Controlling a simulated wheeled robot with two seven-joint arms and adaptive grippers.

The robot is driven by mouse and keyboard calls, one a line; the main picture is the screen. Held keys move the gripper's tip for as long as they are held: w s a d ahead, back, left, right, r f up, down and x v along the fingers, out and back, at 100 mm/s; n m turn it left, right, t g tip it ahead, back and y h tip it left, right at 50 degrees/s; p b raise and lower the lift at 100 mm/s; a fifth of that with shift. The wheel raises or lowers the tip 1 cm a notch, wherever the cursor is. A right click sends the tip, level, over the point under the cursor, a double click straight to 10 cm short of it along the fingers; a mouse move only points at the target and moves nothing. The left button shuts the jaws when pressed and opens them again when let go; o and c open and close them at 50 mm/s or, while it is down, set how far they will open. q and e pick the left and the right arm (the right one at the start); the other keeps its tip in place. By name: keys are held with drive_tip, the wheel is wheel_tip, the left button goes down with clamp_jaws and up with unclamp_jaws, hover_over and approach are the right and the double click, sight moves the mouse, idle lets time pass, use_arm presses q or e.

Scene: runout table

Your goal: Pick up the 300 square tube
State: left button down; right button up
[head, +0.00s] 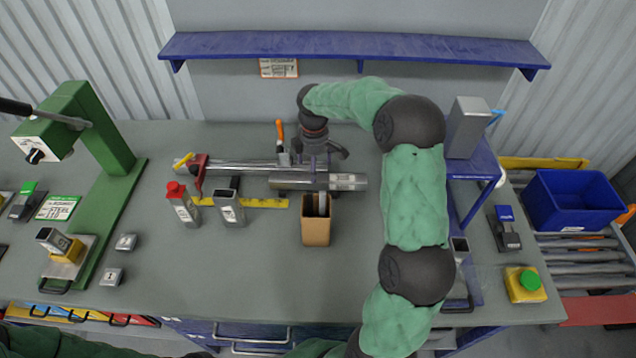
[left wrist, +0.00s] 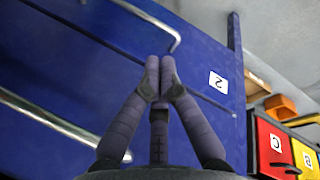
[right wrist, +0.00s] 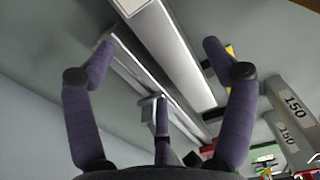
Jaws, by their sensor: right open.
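A short square metal tube (head: 345,182) lies on the bench in the head view, with a pale label near its right end. It also shows in the right wrist view (right wrist: 174,52), running between my finger tips; its label there is cut off and unreadable. A longer, thinner metal bar (head: 235,165) lies behind it. My right gripper (head: 318,160) is over the tube, also seen in the right wrist view (right wrist: 158,48), open with one finger on each side. Contact cannot be told. My left gripper (left wrist: 158,75) is shut and empty in front of blue drawers.
A green stand (head: 108,200) is at left, a blue bin (head: 575,202) at right. The front middle of the bench is clear.

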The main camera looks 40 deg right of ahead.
sight(318, 175)
drive_tip(key=f, duration=0.1)
drive_tip(key=f+b, duration=0.1)
drive_tip(key=d+f, duration=0.1)
drive_tip(key=f, duration=0.1)
drive_tip(key=shift+s, duration=0.35)
drive_tip(key=shift+f+b, duration=0.3)
drive_tip(key=shift+f, duration=0.2)
